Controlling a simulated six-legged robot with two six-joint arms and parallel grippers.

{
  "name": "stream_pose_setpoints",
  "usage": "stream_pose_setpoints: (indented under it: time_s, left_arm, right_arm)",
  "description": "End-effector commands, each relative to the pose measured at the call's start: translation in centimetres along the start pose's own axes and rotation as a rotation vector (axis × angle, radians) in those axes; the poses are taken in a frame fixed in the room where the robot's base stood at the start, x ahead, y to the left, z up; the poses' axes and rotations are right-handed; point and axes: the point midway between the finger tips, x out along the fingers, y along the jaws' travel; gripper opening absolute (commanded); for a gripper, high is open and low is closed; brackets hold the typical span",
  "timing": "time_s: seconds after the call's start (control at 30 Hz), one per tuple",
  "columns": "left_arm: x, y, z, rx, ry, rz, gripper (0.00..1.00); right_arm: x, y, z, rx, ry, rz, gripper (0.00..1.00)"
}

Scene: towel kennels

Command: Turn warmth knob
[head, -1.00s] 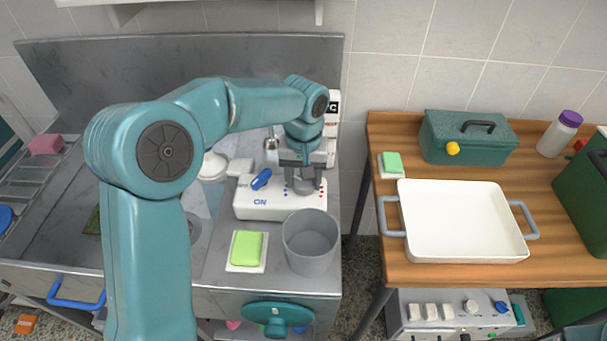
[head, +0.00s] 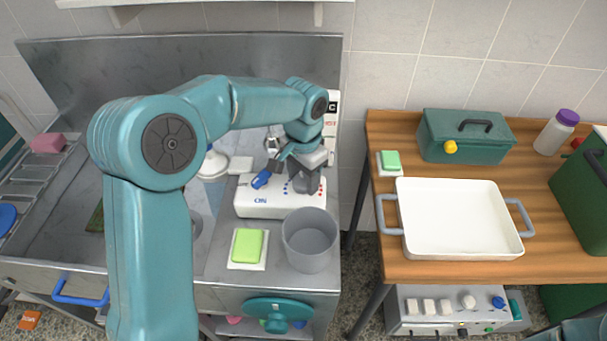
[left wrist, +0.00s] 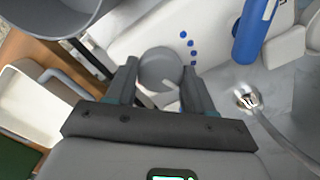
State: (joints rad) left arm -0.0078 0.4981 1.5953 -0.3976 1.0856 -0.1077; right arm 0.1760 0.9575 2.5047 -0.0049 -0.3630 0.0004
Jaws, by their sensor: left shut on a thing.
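The white control unit (head: 253,205) stands on the steel counter, with an ON label, a blue lever (head: 261,180) and rows of blue and red dots. Its round grey knob (left wrist: 158,66) shows in the left wrist view between my fingers, with a pale pointer mark on it. My left gripper (left wrist: 161,78) is shut on this knob, one finger on each side. In the head view the left gripper (head: 307,178) is over the right part of the unit and hides most of the knob. My right gripper is not in view.
A grey bin (head: 310,241) and a green sponge on a white pad (head: 248,246) stand in front of the unit. A white tray with grey handles (head: 461,252) and a green toolbox (head: 466,142) are on the wooden table to the right, across a gap.

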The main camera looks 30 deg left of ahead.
Motion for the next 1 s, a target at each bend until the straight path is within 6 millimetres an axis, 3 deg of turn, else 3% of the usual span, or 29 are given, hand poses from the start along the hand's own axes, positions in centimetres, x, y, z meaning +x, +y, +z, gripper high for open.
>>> stream_pose_setpoints:
  time_s: [0.57,0.6,0.63,1.0]
  left_arm:
    - [-0.15,-0.09,0.0,0.026,0.001,-0.002,0.22]
    - [-0.15,-0.09,0.0,0.026,0.002,-0.002,0.66]
    - [-0.15,-0.09,0.0,0.026,0.002,-0.002,0.75]
    - [-0.47,-0.05,-0.04,0.026,0.003,-0.001,0.78]
  right_arm:
    - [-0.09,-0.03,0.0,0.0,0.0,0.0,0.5]
    - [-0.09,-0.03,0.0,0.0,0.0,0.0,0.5]
    - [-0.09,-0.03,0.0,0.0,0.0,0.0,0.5]
    - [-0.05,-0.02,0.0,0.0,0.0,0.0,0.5]
